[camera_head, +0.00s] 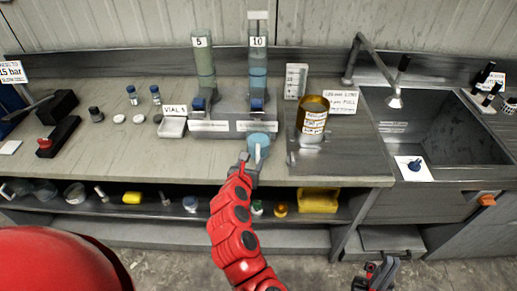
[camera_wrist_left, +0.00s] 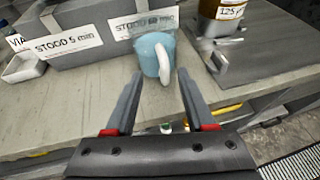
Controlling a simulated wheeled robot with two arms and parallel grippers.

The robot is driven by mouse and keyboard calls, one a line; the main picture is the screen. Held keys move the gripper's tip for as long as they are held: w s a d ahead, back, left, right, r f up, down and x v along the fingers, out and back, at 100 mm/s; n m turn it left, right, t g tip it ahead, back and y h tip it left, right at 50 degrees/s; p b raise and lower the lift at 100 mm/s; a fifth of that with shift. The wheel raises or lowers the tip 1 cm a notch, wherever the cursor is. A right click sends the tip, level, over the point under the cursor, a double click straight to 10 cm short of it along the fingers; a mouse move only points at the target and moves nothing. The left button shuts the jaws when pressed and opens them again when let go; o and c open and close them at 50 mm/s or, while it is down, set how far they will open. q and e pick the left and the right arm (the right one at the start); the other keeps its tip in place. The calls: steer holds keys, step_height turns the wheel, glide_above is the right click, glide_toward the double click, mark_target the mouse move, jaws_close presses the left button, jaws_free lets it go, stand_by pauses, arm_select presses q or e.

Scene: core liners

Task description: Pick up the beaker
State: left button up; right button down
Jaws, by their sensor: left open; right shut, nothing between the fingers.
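The light-blue beaker (camera_head: 259,141) with a white handle stands upright near the counter's front edge, in front of the grey stand. In the left wrist view the beaker (camera_wrist_left: 152,52) is just ahead of my fingers, its handle (camera_wrist_left: 164,68) facing me. My left gripper (camera_head: 248,163) is open, at the counter edge just in front of the beaker. In the left wrist view its two fingers (camera_wrist_left: 160,88) point at the beaker, one on each side of the gap; contact cannot be told. My right gripper (camera_head: 380,272) is shut and empty, low at the right, below the counter.
Behind the beaker is the grey stand (camera_head: 224,125) with two tall cylinders labelled 5 and 10. A brown labelled container (camera_head: 312,108) stands on a metal plate to the right, before the sink (camera_head: 440,120). A white tray (camera_head: 172,128) is left. A shelf with items lies below.

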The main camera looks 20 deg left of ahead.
mark_target(257, 156)
arm_select(q)
steer(key=shift+w, duration=0.25)
steer(key=x, duration=0.1)
steer(key=p+x, duration=0.1)
steer(key=x, duration=0.1)
steer(key=shift+w+d+f+p, duration=0.1)
steer(key=shift+w+d+p, duration=0.2)
steer(key=shift+w, duration=0.1)
steer(key=shift+w+a+f, duration=0.1)
steer(key=shift+w+f, duration=0.2)
steer(key=shift+w, duration=0.2)
jaws_close()
